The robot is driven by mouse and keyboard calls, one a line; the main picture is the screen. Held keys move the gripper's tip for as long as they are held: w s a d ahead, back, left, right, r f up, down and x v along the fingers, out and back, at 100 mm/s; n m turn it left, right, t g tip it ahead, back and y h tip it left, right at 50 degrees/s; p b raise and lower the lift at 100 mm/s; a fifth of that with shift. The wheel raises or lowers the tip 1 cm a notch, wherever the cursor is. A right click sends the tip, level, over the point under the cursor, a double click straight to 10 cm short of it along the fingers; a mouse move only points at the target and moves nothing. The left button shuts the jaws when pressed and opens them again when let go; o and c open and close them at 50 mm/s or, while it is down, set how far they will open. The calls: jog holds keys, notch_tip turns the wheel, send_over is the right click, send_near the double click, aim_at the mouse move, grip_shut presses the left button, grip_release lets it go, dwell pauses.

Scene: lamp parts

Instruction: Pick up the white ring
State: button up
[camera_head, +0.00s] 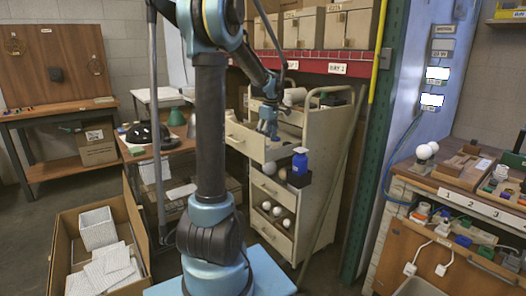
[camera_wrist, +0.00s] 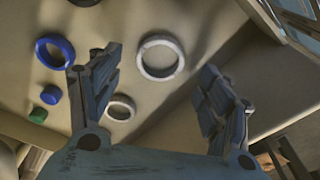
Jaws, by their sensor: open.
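A larger white ring (camera_wrist: 160,75) lies flat on the pale drawer floor in the wrist view, in the gap between my fingertips. A smaller white ring (camera_wrist: 121,97) lies nearer my palm, to its lower left, beside my left finger. My gripper (camera_wrist: 157,66) is open, with one finger on each side of the larger ring and nothing held. In the head view my gripper (camera_head: 268,126) is over the open top drawer (camera_head: 252,146) of the cream cart. The rings cannot be made out there. The height of my fingertips above the rings is unclear.
A blue ring (camera_wrist: 40,49), a small blue piece (camera_wrist: 49,95) and a green piece (camera_wrist: 38,115) lie left of my left finger. The drawer's wall (camera_wrist: 235,42) runs along the right.

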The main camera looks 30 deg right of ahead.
jog(key=shift+w+f, duration=0.1)
jog(key=shift+f, duration=1.55)
jog(key=c, duration=0.9)
jog(key=shift+r, duration=0.1)
